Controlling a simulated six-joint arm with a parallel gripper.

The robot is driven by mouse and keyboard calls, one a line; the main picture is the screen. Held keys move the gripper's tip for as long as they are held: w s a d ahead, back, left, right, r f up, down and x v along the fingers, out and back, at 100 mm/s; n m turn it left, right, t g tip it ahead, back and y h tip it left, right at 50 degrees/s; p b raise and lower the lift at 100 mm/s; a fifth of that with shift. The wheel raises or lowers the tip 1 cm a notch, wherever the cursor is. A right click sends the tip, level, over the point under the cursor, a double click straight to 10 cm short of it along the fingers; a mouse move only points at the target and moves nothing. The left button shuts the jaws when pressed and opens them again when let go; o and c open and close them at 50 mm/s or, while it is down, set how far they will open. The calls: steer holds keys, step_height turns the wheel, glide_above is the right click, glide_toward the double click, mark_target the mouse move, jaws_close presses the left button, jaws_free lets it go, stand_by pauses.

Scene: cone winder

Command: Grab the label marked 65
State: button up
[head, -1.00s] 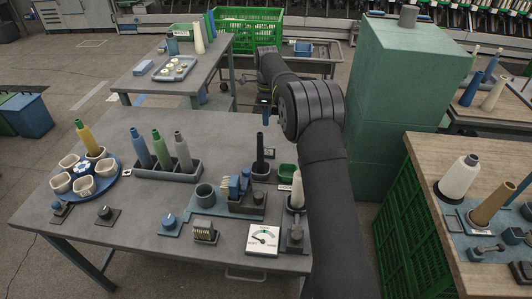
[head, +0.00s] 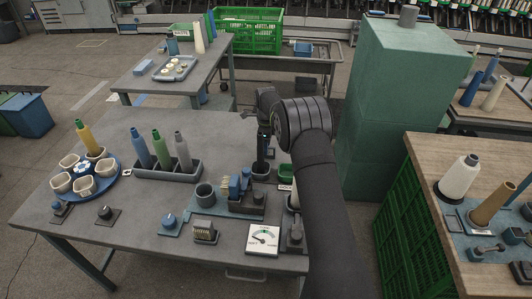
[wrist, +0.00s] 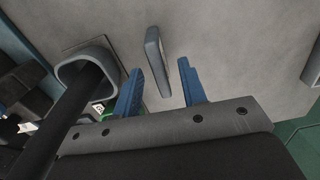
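My gripper (wrist: 160,67) is open in the wrist view, with its two blue fingers apart. A thin grey rounded slab (wrist: 156,62) shows nearly edge-on between and just ahead of the fingertips; no clear contact shows. I cannot read any number on it, so I cannot tell whether it is the label marked 65. A small white marked patch (wrist: 99,107) shows beside the left finger, too small to read. In the head view my arm and gripper cover the spot behind the black cone (head: 262,152) where a small label lay.
The black cone stands in a grey square holder (wrist: 66,76), close left of my gripper in the wrist view.

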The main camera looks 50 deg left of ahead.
mark_target(266, 158)
step_height(266, 158, down, 3)
steer(key=shift+f, duration=0.15)
jaws_close()
